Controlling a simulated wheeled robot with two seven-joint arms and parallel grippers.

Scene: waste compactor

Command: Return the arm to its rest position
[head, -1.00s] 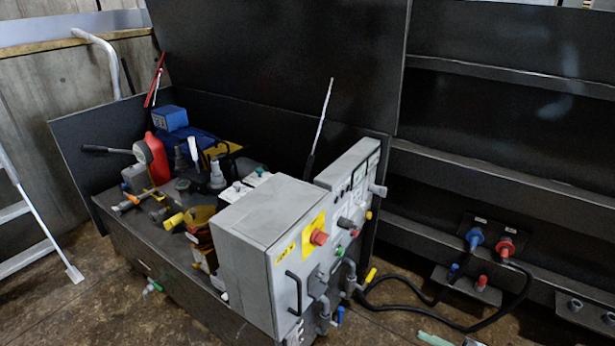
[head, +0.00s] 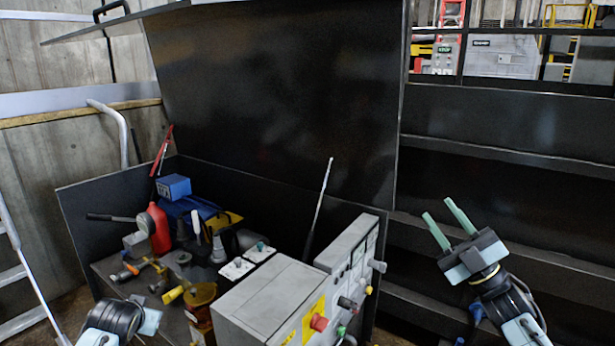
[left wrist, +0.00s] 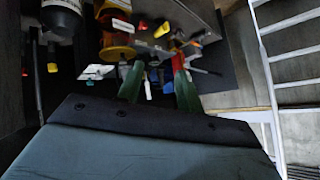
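My right gripper (head: 442,226) is raised at the right of the head view, in front of the dark ribbed wall. Its two pale green fingers stand apart with nothing between them. My left arm shows only in part at the bottom left of the head view. In the left wrist view my left gripper (left wrist: 160,82) has its two green fingers apart, with no object clearly held between them. Tools and machine parts show beyond the fingers there.
A grey control box (head: 268,298) with a red button stands at the bottom centre. A red bottle (head: 158,228), a blue box (head: 173,187) and tools crowd the open black bin. Its lid (head: 275,95) stands up behind. A white ladder (head: 22,268) is at the far left.

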